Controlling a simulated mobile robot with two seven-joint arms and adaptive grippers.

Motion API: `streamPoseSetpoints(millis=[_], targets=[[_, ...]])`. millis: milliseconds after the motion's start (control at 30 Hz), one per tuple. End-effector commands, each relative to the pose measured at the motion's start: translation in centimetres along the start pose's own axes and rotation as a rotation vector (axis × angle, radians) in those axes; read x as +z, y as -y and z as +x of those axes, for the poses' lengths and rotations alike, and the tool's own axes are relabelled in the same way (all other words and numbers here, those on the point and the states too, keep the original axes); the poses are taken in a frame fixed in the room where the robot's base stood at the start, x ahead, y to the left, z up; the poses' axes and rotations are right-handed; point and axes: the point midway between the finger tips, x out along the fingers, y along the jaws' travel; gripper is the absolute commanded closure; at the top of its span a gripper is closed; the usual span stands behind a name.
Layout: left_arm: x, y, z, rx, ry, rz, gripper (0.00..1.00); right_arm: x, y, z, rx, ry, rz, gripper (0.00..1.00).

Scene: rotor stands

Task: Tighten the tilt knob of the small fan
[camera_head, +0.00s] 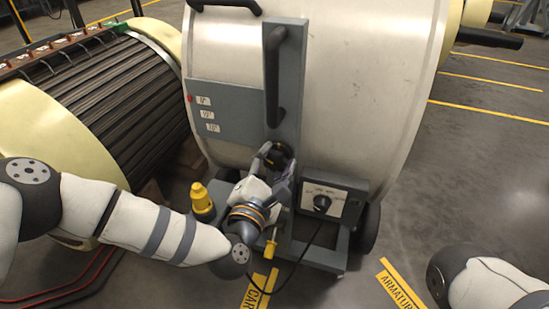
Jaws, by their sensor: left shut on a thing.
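The fan is a silver drum (365,70) on a grey wheeled stand (290,115). Its black tilt knob (279,151) is on the stand's upright, below a black vertical handle (273,75), and is partly hidden by my left gripper. My left gripper (276,160) reaches in from the lower left and is shut on the knob. A grey plate (225,125) with several small white angle labels and a red mark is left of the upright. My right arm shows at the lower right, but its gripper is out of the picture.
A grey control box (345,188) with a black dial (322,203) is right of my left gripper. A yellow plug-like item (202,203) stands left of it. A ribbed rotor (110,95) is at the left. Black cable runs below; floor at the right is open.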

Motion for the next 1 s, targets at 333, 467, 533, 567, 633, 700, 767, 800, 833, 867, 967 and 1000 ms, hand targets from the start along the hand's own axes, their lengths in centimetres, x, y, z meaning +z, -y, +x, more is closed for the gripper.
streamPoseSetpoints(millis=[333, 467, 533, 567, 633, 700, 767, 800, 833, 867, 967, 1000], targets=[[0.1, -0.1, 0.0, 0.0, -0.001, 0.33, 0.86, 0.5, -0.1, -1.2, 0.0, -0.018, 0.002, 0.43], [0.1, -0.1, 0.0, 0.0, -0.001, 0.453, 0.86, 0.6, -0.1, -1.6, 0.0, -0.025, 0.003, 0.43], [0.1, -0.1, 0.0, 0.0, 0.0, 0.517, 0.86, 0.7, -0.1, -1.8, 0.0, -0.028, 0.003, 0.43], [0.1, -0.1, 0.0, 0.001, -0.001, 0.545, 0.86, 0.7, -0.2, -1.9, 0.0, -0.029, 0.003, 0.43], [0.1, -0.1, 0.0, 0.001, 0.0, 0.607, 0.86, 0.8, -0.2, -2.1, 0.0, -0.032, 0.003, 0.43], [0.1, -0.1, 0.0, 0.001, -0.001, 0.665, 0.86, 0.8, -0.2, -2.3, 0.0, -0.035, 0.004, 0.43], [0.0, -0.1, 0.0, 0.001, -0.002, 0.712, 0.86, 0.9, -0.2, -2.4, 0.001, -0.037, 0.004, 0.43], [0.0, -0.1, 0.0, 0.001, -0.002, 0.741, 0.86, 0.9, -0.2, -2.5, 0.001, -0.039, 0.004, 0.43], [0.0, -0.1, 0.0, 0.001, -0.001, 0.761, 0.86, 0.9, -0.2, -2.6, 0.001, -0.04, 0.004, 0.43], [0.0, -0.1, 0.0, 0.001, -0.001, 0.782, 0.86, 1.0, -0.2, -2.6, 0.001, -0.041, 0.004, 0.43], [0.0, 0.0, 0.0, 0.0, -0.001, 0.841, 0.86, 1.0, -0.2, -2.8, 0.001, -0.043, 0.005, 0.43], [0.0, -0.1, 0.0, 0.001, -0.001, 0.861, 0.86, 1.1, -0.2, -2.9, 0.001, -0.044, 0.005, 0.43]])
